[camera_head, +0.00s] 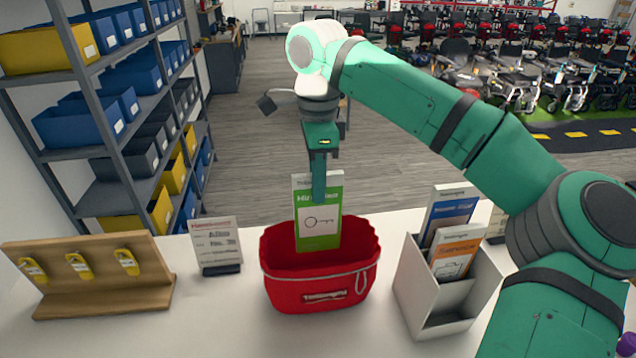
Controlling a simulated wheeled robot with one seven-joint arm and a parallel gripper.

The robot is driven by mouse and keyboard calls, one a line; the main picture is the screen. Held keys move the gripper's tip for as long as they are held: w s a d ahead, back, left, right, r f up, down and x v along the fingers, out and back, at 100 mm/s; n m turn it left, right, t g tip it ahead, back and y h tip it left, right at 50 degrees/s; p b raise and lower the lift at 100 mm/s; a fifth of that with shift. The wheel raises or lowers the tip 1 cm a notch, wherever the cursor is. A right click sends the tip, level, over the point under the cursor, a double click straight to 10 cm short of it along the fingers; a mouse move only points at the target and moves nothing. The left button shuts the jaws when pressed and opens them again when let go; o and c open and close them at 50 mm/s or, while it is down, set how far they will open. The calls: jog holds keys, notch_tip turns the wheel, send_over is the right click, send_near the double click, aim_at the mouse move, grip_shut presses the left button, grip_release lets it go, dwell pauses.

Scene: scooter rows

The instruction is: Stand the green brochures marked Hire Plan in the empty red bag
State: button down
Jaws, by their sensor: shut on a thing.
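My gripper (319,190) is shut on a green brochure (318,228), whose heading, partly covered by a finger, starts "Hi". The brochure is upright, with a white top band and a key-like drawing on a white panel. It is over the opening of the red bag (318,291). Its lower edge shows against the bag's inner back wall, and I cannot tell how deep it reaches or whether it touches the bag. The bag stands open on the white counter, with a pale cord and a label on its front. I see no other thing inside it.
Right of the bag, a white divided holder (413,290) holds a blue brochure (447,221) and an orange Service brochure (454,254). Left are a small sign (216,244) and a wooden rack (100,286) with yellow tags. The counter (225,320) is clear in front.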

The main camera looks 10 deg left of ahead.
jog(key=c, duration=1.7)
grip_release()
